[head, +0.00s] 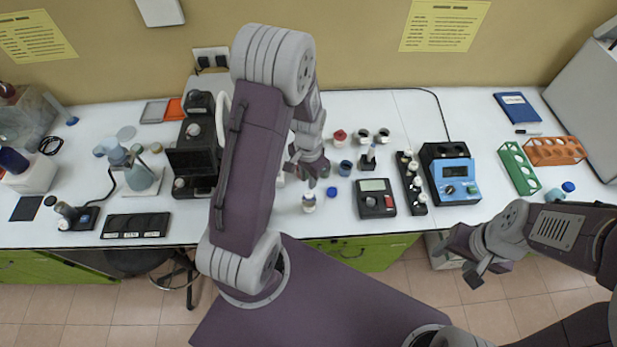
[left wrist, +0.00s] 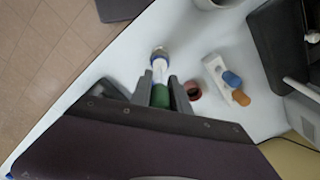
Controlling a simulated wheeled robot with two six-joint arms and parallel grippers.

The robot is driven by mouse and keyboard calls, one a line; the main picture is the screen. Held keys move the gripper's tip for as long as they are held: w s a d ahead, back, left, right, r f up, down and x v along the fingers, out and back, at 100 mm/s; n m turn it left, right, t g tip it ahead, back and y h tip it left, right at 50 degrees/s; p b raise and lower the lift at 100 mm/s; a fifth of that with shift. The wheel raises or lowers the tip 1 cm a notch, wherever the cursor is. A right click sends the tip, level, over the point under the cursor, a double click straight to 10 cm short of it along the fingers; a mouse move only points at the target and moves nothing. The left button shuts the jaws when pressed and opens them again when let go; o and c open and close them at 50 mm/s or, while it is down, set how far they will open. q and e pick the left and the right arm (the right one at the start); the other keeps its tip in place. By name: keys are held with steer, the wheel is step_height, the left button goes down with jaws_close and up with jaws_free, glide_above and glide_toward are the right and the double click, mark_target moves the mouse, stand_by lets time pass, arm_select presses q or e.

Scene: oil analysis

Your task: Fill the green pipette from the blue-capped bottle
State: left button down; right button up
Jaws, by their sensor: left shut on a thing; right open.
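My left gripper (left wrist: 161,88) is shut on the green pipette (left wrist: 160,96), holding it by its green bulb. Its pale stem points away from the wrist camera, toward a small bottle (left wrist: 157,52). I cannot tell whether the tip is inside the bottle's mouth. In the head view the left gripper (head: 312,174) is just behind and above the small uncapped bottle (head: 309,204) at the table's front. A blue cap (head: 332,192) lies on the table to the bottle's right. My right gripper (head: 474,268) is open and empty, in front of the table edge.
A white holder (left wrist: 217,75) with a blue and an orange pipette bulb stands beside the left gripper. A dark meter (head: 376,198), a vial rack (head: 411,180) and a blue instrument (head: 455,178) stand to the right. A black machine (head: 195,150) stands left.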

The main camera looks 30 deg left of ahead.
arm_select(q)
steer(key=shift+f, duration=0.15)
steer(key=shift+f+b, duration=0.8)
steer(key=shift+f, duration=0.15)
